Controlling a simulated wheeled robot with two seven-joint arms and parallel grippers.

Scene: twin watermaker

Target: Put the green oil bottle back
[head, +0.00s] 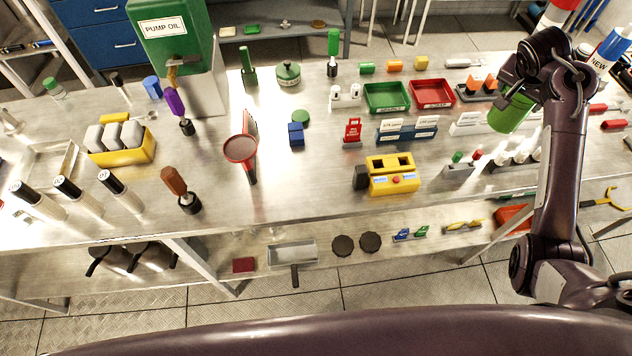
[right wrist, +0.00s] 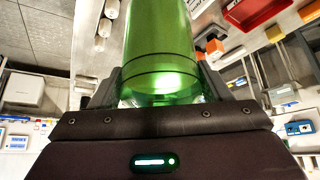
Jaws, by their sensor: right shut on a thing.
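The green oil bottle (head: 509,113) is held by my right gripper (head: 516,95) above the right part of the steel bench. In the head view it hangs tilted below the jaws, near the white-and-orange items at the back right. In the right wrist view the translucent green bottle (right wrist: 160,45) fills the space between the two dark fingers of the right gripper (right wrist: 160,88). Its upper end is cut off by the frame. A green box labelled PUMP OIL (head: 165,28) stands at the back left. My left gripper is not in view.
The bench (head: 310,185) holds a green tray (head: 386,97), a red SCRAP tray (head: 432,93), a yellow device (head: 392,175) and a red funnel (head: 241,148). Bottles stand at the far right, including one marked NEW (head: 606,52). Clear bench lies right of the funnel.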

